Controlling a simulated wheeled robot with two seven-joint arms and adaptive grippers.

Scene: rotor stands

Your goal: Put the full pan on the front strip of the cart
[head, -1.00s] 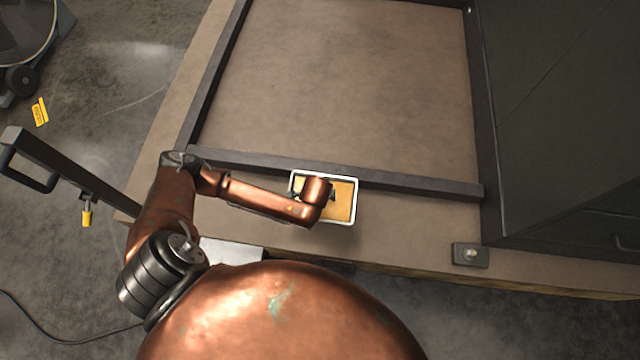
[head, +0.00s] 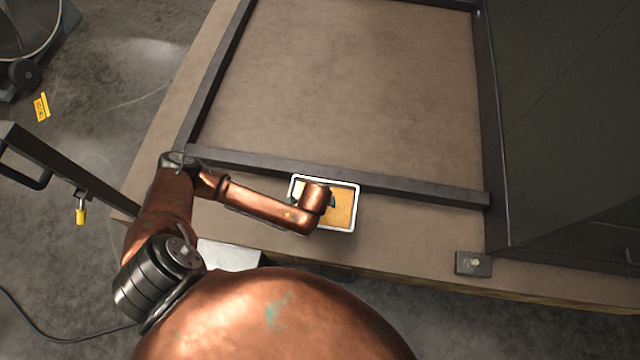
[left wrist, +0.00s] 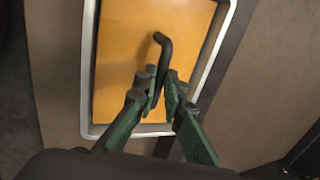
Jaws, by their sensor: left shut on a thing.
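The pan (head: 343,229) is a small rectangular tray with a pale metal rim and an orange-yellow filling. In the left wrist view, the pan (left wrist: 223,55) has a dark bent handle (left wrist: 165,55) rising over the filling. My left gripper (left wrist: 166,92) has its green fingers closed around this handle. In the head view, my left gripper (head: 326,200) is mostly hidden under my wrist, over the pan. The pan overlaps the cart's dark front rail and the bare front strip (head: 405,227). I cannot tell whether it touches them. My right gripper is out of view.
The dark front rail (head: 420,188) bounds the cart's large empty bed (head: 340,80). A tall dark cabinet (head: 570,110) stands at the right. A small dark plate (head: 473,263) with a knob sits at the strip's right. The strip between pan and plate is clear.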

